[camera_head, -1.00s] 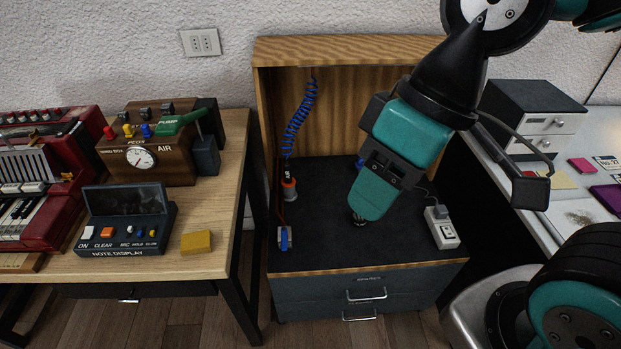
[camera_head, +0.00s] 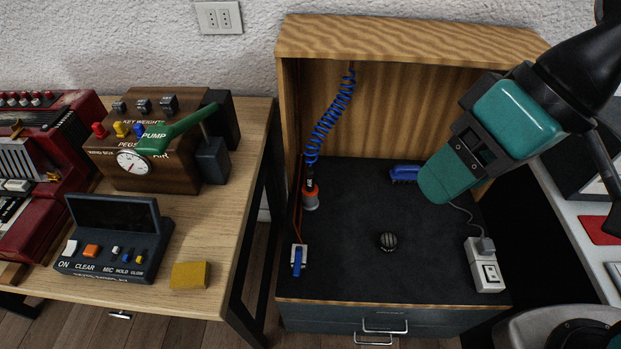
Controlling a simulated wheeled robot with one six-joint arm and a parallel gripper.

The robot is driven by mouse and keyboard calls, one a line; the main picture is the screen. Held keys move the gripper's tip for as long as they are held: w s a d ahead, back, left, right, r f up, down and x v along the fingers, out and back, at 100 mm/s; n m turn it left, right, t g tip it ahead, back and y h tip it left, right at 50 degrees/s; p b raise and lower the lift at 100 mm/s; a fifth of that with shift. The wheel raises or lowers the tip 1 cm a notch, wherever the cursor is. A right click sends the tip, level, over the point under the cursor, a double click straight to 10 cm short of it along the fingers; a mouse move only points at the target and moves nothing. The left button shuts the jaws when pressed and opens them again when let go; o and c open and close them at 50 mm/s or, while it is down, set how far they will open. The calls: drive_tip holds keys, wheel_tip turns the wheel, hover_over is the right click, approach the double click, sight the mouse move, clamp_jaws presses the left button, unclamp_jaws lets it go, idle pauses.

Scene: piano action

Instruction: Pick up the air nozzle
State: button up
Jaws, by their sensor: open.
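The air nozzle (camera_head: 310,195) appears to be the dark and orange-red piece standing at the lower end of a blue coiled hose (camera_head: 327,120), on the left side of the black work surface. A grey ring shows around its base. My gripper (camera_head: 443,182) is open, in the air over the right part of the work surface, well to the right of the nozzle and apart from it. Its teal body hides part of the cabinet's back wall, and its jaw gap is hard to make out.
The wooden cabinet (camera_head: 410,35) has side walls and a top edge around the black surface. A dark striped ball (camera_head: 388,241), a blue brush (camera_head: 404,174), a blue-handled valve (camera_head: 298,261) and a power strip (camera_head: 484,265) lie there. The wooden table (camera_head: 240,200) stands left.

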drive_tip(key=w+a+f+m+t+y+b, duration=0.1)
drive_tip(key=w+a+f+m+y+b, duration=0.15)
drive_tip(key=f+b, duration=0.5)
drive_tip(key=w+a+f+m+y+b, duration=0.2)
drive_tip(key=w+a+f+m+b, duration=0.15)
drive_tip(key=f+b, duration=0.35)
drive_tip(key=m+t+y+b, duration=0.3)
drive_tip(key=m+t+b, duration=0.9)
drive_tip(key=m+b, duration=1.3)
approach(313, 180)
drive_tip(key=m+p, duration=0.3)
drive_tip(key=p+x, duration=0.1)
drive_tip(key=x, duration=0.6)
drive_tip(key=shift+r+x, duration=0.15)
drive_tip(key=shift+x, duration=1.4)
drive_tip(key=shift+r+x, duration=0.15)
drive_tip(key=shift+x, duration=1.4)
clamp_jaws()
